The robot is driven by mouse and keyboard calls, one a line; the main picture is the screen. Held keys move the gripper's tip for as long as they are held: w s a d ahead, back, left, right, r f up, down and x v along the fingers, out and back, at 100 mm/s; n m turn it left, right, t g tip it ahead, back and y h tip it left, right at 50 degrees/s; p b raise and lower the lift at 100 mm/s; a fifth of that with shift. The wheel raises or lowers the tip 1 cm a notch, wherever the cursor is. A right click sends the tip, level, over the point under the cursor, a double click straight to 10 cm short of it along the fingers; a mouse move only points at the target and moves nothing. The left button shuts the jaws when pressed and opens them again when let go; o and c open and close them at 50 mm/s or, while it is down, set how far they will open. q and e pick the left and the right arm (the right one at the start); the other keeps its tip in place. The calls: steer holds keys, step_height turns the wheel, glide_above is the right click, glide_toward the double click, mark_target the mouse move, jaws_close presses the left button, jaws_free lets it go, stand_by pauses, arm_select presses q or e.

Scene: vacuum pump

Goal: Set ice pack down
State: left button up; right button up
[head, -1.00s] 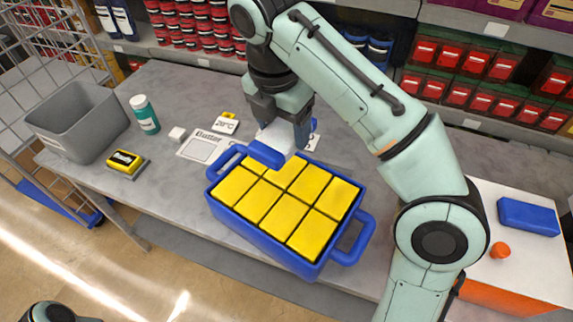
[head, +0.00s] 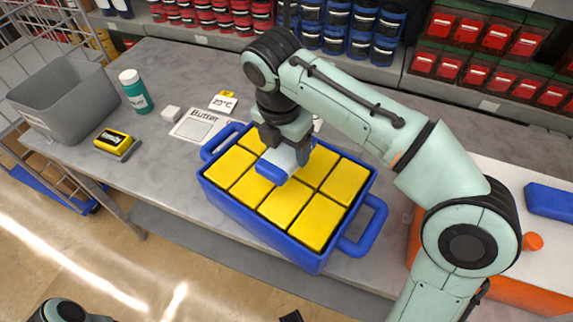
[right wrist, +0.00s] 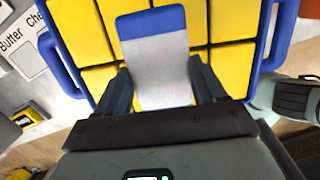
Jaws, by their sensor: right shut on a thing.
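The ice pack (head: 274,170) is a white slab with a blue end. My right gripper (head: 286,148) is shut on it, with a finger on either side. It is over the yellow blocks in the blue crate (head: 262,236), near the crate's far side. In the right wrist view the ice pack (right wrist: 157,68) lies between the fingers, blue end away from the palm, over the yellow blocks (right wrist: 222,20). I cannot tell whether it touches them. A dark tip at the head view's bottom edge may be my left gripper (head: 290,316); its jaws do not show.
The crate has a blue handle (head: 366,226) at each end. A grey bin (head: 66,100), a green bottle (head: 135,92), a yellow-black device (head: 114,142) and a butter sign (head: 198,126) stand to the left. Shelves of red boxes (head: 480,50) line the back.

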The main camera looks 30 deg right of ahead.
mark_target(286, 161)
arm_select(q)
steer(key=shift+s+f+b, duration=0.15)
steer(key=shift+f+b, duration=0.5)
steer(key=shift+f, duration=0.1)
arm_select(e)
steer(key=shift+f, duration=2.3)
steer(key=shift+f, duration=0.1)
steer(key=o, duration=1.3)
steer(key=r+p, duration=0.1)
steer(key=r, duration=0.3)
steer(key=a+r+p, duration=0.1)
steer(key=r, duration=0.3)
steer(key=r+p, duration=0.2)
steer(key=r, duration=0.2)
steer(key=shift+s+a, duration=0.3)
steer(key=shift+s, duration=0.05)
arm_select(q)
steer(key=r, duration=0.1)
steer(key=w+r, duration=0.1)
steer(key=r, duration=0.2)
steer(key=shift+w+r, duration=0.2)
steer(key=shift+w, duration=0.05)
